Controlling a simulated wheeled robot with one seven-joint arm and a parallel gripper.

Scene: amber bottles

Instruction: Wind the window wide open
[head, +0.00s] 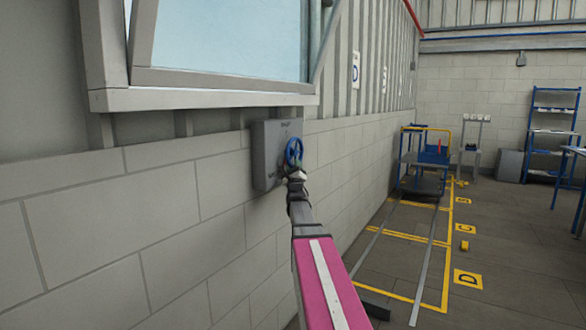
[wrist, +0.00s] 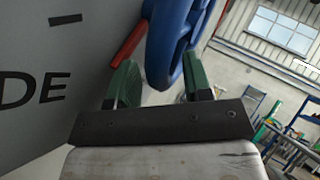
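The window (head: 225,40) is at the top left of the head view, in a grey frame (head: 205,97). Its sash stands at a slant to the frame; how far it is open is hard to judge. Below it, a grey box (head: 265,168) on the wall carries a blue handwheel (head: 294,150). My gripper (head: 295,170) is at the wheel. In the wrist view the wheel's blue rim (wrist: 165,55) lies between my green fingers (wrist: 160,82), with a narrow gap showing beside the left finger. Contact at the right finger is hidden behind the rim.
A red bar (wrist: 131,45) shows beside the wheel in the wrist view. The block wall (head: 90,235) runs close along my left. A blue-and-yellow cart (head: 422,165) stands farther along it. Yellow-marked floor (head: 400,265) at the right is mostly clear; blue shelving (head: 550,130) stands at the back.

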